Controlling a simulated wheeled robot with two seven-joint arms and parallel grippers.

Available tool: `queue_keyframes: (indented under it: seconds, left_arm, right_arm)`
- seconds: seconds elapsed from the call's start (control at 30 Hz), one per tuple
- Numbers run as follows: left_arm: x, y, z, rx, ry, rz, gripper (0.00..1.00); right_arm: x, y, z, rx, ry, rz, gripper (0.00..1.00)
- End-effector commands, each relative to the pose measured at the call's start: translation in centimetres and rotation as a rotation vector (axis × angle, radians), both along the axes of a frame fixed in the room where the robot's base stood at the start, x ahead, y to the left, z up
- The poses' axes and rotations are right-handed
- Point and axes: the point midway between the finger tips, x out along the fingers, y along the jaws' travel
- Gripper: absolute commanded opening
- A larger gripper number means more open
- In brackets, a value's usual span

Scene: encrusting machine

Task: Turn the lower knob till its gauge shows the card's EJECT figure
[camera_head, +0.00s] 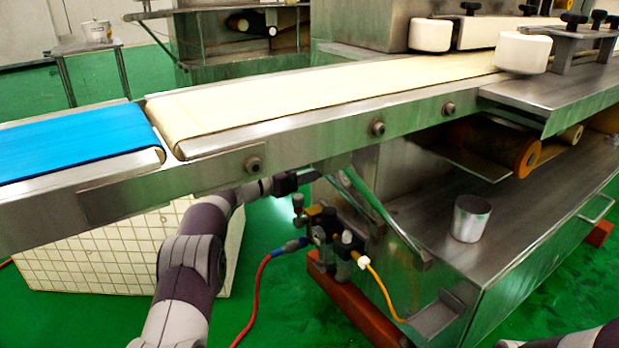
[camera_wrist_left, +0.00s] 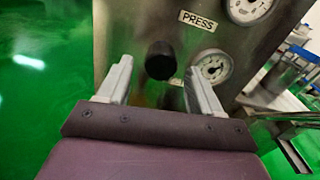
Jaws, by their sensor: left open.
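In the left wrist view a round black knob (camera_wrist_left: 160,60) stands out from a metal panel (camera_wrist_left: 130,25). A white-faced gauge (camera_wrist_left: 212,66) is just right of it, partly covered by a finger; its reading is too small to tell. A second gauge (camera_wrist_left: 247,8) is cut off at the top, right of a PRESS label (camera_wrist_left: 198,20). My left gripper (camera_wrist_left: 157,72) is open, its fingers either side of the knob in the picture; contact cannot be told. In the head view my left arm reaches under the conveyor, its fingers not clear. I see no card and no right gripper.
The conveyor frame (camera_head: 256,162) with blue (camera_head: 70,140) and cream belts (camera_head: 300,95) crosses above my left arm. Valve fittings (camera_head: 330,235) with a red hose (camera_head: 262,285) and an orange hose (camera_head: 385,290) are close by. A metal cup (camera_head: 471,218) stands on the machine's base.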

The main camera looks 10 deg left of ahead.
Motion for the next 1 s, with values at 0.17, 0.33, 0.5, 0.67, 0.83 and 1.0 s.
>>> queue_keyframes:
  seconds: [0.17, 0.33, 0.5, 0.67, 0.83, 1.0]
  left_arm:
    - [0.6, -0.6, 0.1, -0.001, -0.001, 0.000, 0.65]
    - [0.6, -0.6, 0.1, -0.001, -0.001, 0.000, 0.65]
    - [0.6, -0.6, 0.1, -0.001, -0.001, 0.000, 0.13]
    - [0.6, -0.6, 0.1, -0.002, 0.001, 0.000, 0.09]
    - [0.6, -0.6, 0.3, -0.022, 0.022, 0.000, 0.09]
    - [0.5, -0.6, 0.6, -0.079, 0.080, 0.000, 0.09]
  right_arm:
    - [0.0, 0.0, -0.3, 0.000, -0.001, 0.000, 0.00]
    - [0.0, 0.0, -0.3, 0.000, -0.001, 0.000, 0.00]
    - [0.0, 0.0, -0.3, 0.000, -0.001, 0.000, 0.00]
    - [0.0, 0.0, -0.2, 0.000, -0.001, 0.000, 0.00]
    - [0.0, 0.0, 0.5, 0.000, 0.000, 0.000, 0.00]
    - [0.0, 0.0, 2.1, 0.000, 0.000, 0.000, 0.00]
